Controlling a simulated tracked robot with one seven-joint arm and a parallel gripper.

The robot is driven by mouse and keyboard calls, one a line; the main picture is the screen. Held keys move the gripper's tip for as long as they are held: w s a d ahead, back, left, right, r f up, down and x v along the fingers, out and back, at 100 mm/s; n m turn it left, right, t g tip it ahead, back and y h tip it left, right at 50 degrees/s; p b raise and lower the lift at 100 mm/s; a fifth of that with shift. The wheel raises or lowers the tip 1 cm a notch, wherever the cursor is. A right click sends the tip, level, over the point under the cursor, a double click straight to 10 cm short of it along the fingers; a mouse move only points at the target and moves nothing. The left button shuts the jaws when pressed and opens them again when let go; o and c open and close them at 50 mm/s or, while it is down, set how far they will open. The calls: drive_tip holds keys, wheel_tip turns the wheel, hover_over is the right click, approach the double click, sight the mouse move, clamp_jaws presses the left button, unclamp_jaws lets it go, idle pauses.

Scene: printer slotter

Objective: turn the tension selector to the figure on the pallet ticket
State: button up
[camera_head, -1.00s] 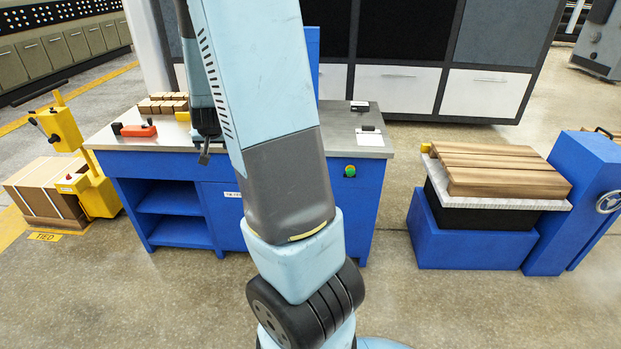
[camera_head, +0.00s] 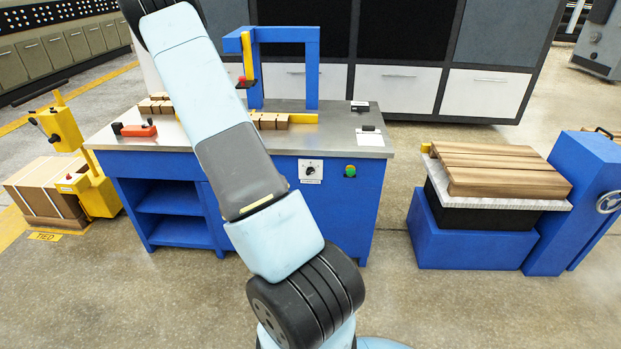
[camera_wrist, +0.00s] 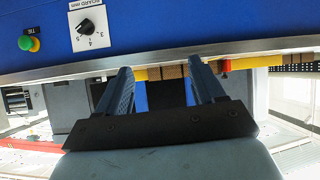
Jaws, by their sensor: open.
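A small black knob (camera_head: 311,170) sits on a white plate on the blue bench front. In the wrist view, which is upside down, the knob (camera_wrist: 86,25) has the figures 3, 4 and 5 beside it and a label that seems to read "BOARD mm". I cannot tell its setting surely. My gripper (camera_wrist: 163,68) is open and empty, its fingers apart near the bench edge in that view, not touching the knob. In the head view my gripper is out of sight. No pallet ticket can be made out.
A green button (camera_head: 350,171) is right of the knob. The steel benchtop (camera_head: 343,146) carries cardboard bundles (camera_head: 270,121) beneath a blue arch (camera_head: 313,75). A yellow machine (camera_head: 97,190) stands left by a strapped stack; a board-topped blue stand (camera_head: 470,240) is right.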

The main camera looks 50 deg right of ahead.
drive_tip(key=s+d+f+n+h, duration=0.1)
drive_tip(key=s+d+f+h, duration=0.35)
drive_tip(key=d+f, duration=0.4)
drive_tip(key=n+t, duration=0.4)
approach(310, 172)
drive_tip(key=shift+h, duration=0.45)
drive_tip(key=x, duration=0.3)
drive_tip(key=f+x, duration=0.1)
drive_tip(key=x, duration=0.1)
drive_tip(key=f+x, duration=0.1)
drive_tip(key=x, duration=0.2)
drive_tip(key=shift+w+d, duration=0.2)
drive_tip(key=shift+d, duration=0.05)
drive_tip(key=c, duration=1.1)
